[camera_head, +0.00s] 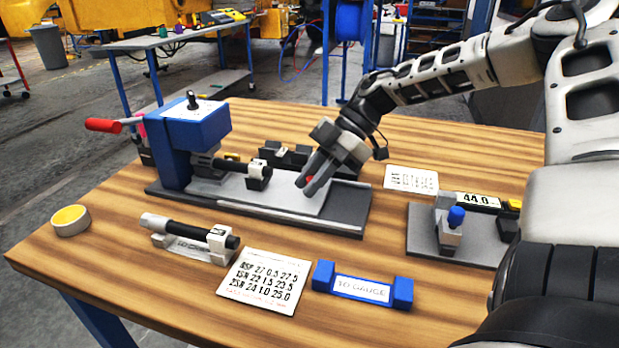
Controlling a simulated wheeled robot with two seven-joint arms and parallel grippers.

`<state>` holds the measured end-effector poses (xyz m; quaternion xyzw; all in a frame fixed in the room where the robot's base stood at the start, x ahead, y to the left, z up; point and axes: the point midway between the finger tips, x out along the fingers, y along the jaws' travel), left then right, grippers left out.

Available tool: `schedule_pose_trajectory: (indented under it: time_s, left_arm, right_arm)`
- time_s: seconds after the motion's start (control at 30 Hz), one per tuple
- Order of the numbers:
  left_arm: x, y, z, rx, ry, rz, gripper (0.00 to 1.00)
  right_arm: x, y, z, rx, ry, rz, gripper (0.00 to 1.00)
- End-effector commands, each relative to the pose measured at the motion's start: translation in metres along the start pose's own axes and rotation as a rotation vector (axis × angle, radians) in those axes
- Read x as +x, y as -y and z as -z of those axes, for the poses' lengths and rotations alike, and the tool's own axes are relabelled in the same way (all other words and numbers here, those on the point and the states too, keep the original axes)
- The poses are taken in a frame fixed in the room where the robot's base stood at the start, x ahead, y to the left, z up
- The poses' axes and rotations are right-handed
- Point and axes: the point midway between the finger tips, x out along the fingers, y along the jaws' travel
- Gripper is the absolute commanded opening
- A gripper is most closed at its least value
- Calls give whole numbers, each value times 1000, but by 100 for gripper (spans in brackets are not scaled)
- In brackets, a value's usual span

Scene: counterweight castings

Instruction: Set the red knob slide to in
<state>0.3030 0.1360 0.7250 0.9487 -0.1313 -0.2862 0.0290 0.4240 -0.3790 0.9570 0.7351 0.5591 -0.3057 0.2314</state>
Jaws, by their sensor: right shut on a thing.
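The red knob (309,179) shows as a small red spot between the fingers of my right gripper (311,187). The fingers are shut on it and hide most of it. It sits at the right part of the grey fixture base (345,208), near a light plate (283,195). How far the slide is in or out cannot be told, as the gripper covers it. A blue machine head (196,125) with a red-handled lever (103,125) stands at the left end of the base. My left gripper is not in view.
A white holder with a dark rod (190,240), a printed card (263,279) and a blue gauge block (362,286) lie in front. A measuring stand with a blue knob (456,216) is at right. A yellow-topped ring (70,220) is near the table's left edge.

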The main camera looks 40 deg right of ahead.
Motion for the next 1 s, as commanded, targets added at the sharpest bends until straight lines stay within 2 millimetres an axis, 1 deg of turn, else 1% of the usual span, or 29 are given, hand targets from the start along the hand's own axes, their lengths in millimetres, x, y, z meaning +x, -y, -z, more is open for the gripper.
schedule_pose_trajectory:
  time_s: [0.03, 0.07, 0.1, 0.13, 0.43, 0.57, 0.67, 1.0]
  left_arm:
    - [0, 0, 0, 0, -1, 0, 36]
    - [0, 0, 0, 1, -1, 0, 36]
    - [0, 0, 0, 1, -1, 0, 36]
    - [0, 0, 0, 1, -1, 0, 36]
    - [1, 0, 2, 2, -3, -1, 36]
    - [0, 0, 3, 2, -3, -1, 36]
    - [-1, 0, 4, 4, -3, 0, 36]
    - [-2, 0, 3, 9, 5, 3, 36]
  right_arm:
    - [0, -2, 3, -1, -6, -9, 0]
    - [0, -3, 3, -1, -6, -8, 25]
    - [0, -3, 3, -2, -5, -8, 36]
    - [0, -3, 3, -2, -5, -7, 41]
    - [-1, -2, 2, -2, -3, -4, 41]
    - [-13, -3, 3, -4, -3, -8, 41]
    - [-31, -3, 4, -4, -4, -10, 41]
    - [-112, -3, 3, -3, -3, -10, 41]
